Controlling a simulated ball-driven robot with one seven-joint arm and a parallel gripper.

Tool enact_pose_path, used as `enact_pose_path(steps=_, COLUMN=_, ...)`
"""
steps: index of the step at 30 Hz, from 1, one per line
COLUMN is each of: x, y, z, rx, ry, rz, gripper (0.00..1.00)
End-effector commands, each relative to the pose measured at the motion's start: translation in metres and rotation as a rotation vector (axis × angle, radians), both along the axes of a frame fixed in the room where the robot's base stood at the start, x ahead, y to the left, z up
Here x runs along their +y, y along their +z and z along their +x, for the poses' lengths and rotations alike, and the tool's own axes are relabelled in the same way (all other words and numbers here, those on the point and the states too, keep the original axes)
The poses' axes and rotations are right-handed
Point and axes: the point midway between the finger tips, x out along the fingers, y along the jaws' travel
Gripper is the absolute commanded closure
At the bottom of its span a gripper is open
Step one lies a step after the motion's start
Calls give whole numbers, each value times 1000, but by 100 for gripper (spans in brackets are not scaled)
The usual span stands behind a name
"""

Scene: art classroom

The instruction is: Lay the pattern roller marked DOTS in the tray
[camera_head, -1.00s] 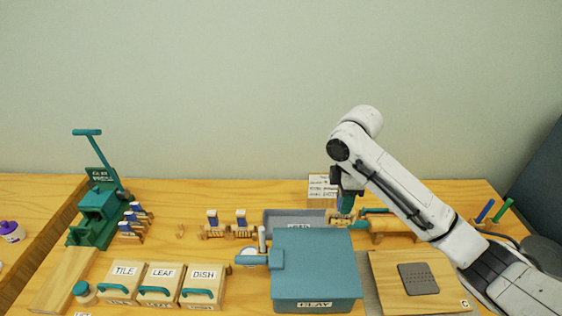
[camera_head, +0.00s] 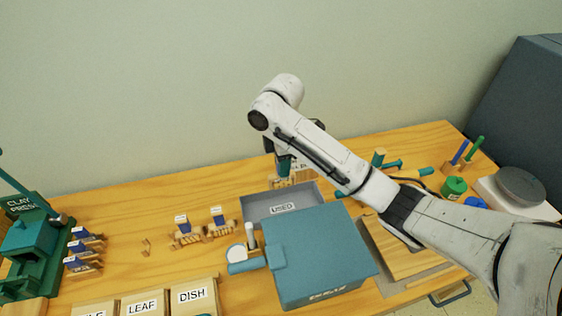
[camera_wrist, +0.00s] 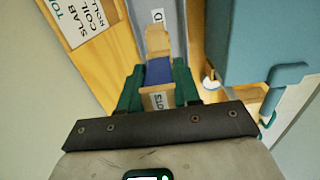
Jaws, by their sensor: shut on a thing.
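My gripper (camera_head: 284,170) is over the back edge of the grey tray marked USED (camera_head: 247,207) in the head view. In the wrist view my gripper (camera_wrist: 158,88) has its green fingers shut on a pattern roller (camera_wrist: 159,71) with a blue band and wooden parts. The roller's label is upside down and partly hidden, so I cannot read the whole word. The roller's wooden end points towards the grey tray (camera_wrist: 172,14). In the head view the roller is mostly hidden by my gripper. I cannot tell whether it touches the tray.
A blue-topped box (camera_head: 318,250) stands close in front of the tray. Rollers with blue tops (camera_head: 217,217) stand in holders to the left. Wooden boxes marked LEAF (camera_head: 143,306) and DISH (camera_head: 192,296) are at front left.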

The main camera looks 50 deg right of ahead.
Motion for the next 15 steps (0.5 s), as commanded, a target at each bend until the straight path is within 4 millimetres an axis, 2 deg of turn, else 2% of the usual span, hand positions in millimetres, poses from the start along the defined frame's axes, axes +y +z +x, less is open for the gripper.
enact_pose_path(steps=1, x=-1, y=-8, z=0, rx=0, ry=0, rz=-1, gripper=100)
enact_pose_path(steps=15, x=-1, y=-51, z=0, rx=-2, ry=-1, rz=-1, gripper=100)
